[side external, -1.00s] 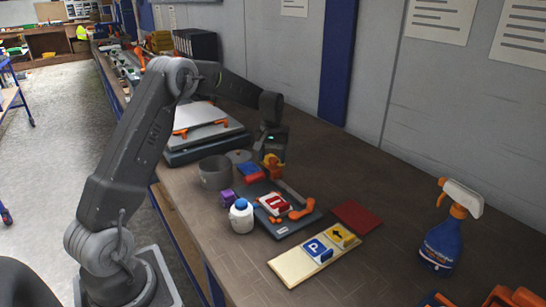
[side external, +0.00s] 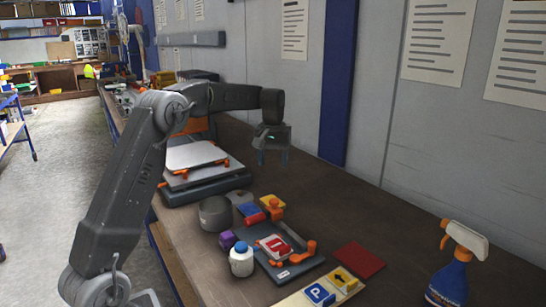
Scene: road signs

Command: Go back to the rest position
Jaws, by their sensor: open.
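My gripper (side external: 271,158) hangs in the air above the workbench, over the area behind the small blocks. It points down and its jaws are open with nothing between them. A red and white sign block (side external: 275,245) lies on a dark fixture with orange handles (side external: 297,263). A blue P sign (side external: 319,294) and a yellow arrow sign (side external: 342,280) sit on a cream board (side external: 352,291) at the front.
A grey round pot (side external: 215,214), a purple block (side external: 227,240) and a white bottle with a blue cap (side external: 241,261) stand left of the fixture. A dark red square (side external: 358,260) lies to the right. A spray bottle (side external: 451,275) stands at the right. A flat machine (side external: 203,182) sits behind.

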